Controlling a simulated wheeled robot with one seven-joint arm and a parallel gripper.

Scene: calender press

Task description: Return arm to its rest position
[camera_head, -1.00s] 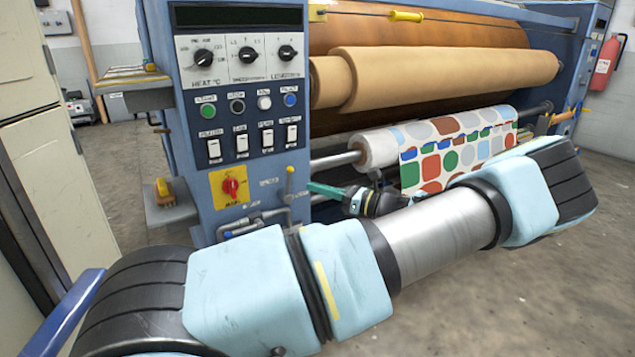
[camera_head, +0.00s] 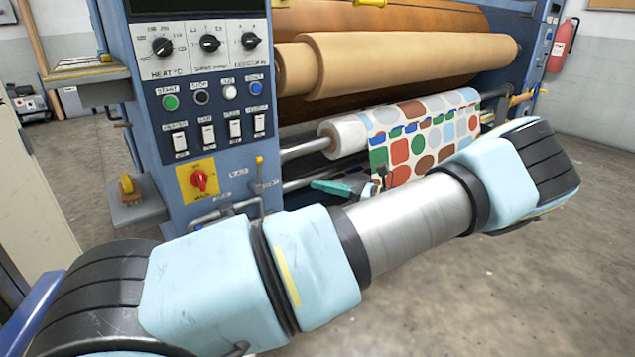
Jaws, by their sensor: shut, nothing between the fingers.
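My arm crosses the lower half of the view, with light blue joint covers, black bands and a bare metal tube. My gripper (camera_head: 333,187) shows only in part behind the arm, as teal fingers pointing left. They look shut with nothing between them. The fingers are just right of the control panel (camera_head: 215,125) of the calender press and below the patterned fabric roll's left end. The rest of the gripper is hidden by my arm.
The press holds a large tan roll (camera_head: 400,62) and a white roll of patterned fabric (camera_head: 425,135) below it. A small yellow brush (camera_head: 127,186) rests on a side shelf at left. A red extinguisher (camera_head: 562,45) hangs at right. The floor at lower right is clear.

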